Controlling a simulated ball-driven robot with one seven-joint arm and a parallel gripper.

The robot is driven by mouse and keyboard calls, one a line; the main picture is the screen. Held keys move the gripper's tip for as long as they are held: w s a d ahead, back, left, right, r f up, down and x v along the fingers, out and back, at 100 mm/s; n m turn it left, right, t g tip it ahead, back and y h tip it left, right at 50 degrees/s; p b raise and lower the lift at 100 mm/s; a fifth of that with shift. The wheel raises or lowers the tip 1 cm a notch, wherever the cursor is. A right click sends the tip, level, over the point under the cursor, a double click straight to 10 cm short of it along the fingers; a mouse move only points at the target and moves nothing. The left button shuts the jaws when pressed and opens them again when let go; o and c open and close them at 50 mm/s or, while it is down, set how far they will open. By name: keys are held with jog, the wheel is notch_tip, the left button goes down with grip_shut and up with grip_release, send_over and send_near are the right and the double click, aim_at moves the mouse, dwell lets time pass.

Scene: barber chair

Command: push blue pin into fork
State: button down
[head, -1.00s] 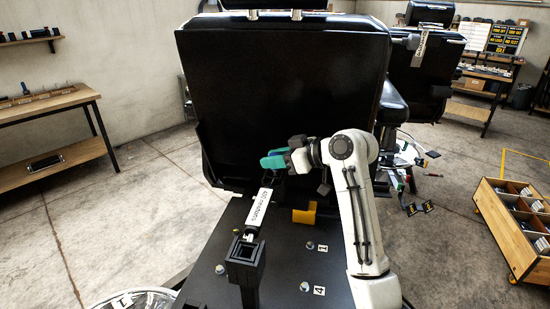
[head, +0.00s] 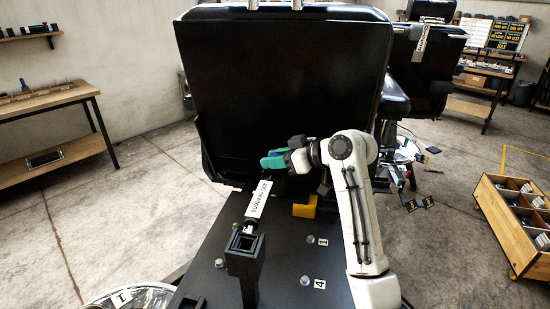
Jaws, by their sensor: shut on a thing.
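My gripper (head: 273,162), with teal fingertips, is shut at the far end of the white cylinder (head: 259,201) marked "newtons", in front of the black chair back. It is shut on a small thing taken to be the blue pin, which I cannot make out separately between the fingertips. The fork at the cylinder's far end is dark and mostly hidden beside and below the fingertips. I cannot tell how deep the pin sits in it. The cylinder's near end meets a black square bracket (head: 243,243).
The black chair back (head: 285,95) rises close behind my gripper. A yellow block (head: 304,207) lies to the right of the cylinder on the black plate (head: 275,265), which has bolts and number labels. My white arm covers the plate's right side.

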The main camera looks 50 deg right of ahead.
jog(key=shift+f, duration=0.2)
jog(key=c, duration=1.1)
grip_release()
jog(key=shift+c, duration=0.2)
jog(key=o, duration=0.4)
jog(key=shift+f, duration=0.1)
jog(key=shift+s, duration=0.15)
jog(key=v, duration=0.5)
jog(key=b+v, duration=0.1)
jog(key=v, duration=0.4)
jog(key=shift+s+d+r+b, duration=0.15)
jog(key=shift+s+r+b, duration=0.15)
jog(key=shift+r, duration=0.1)
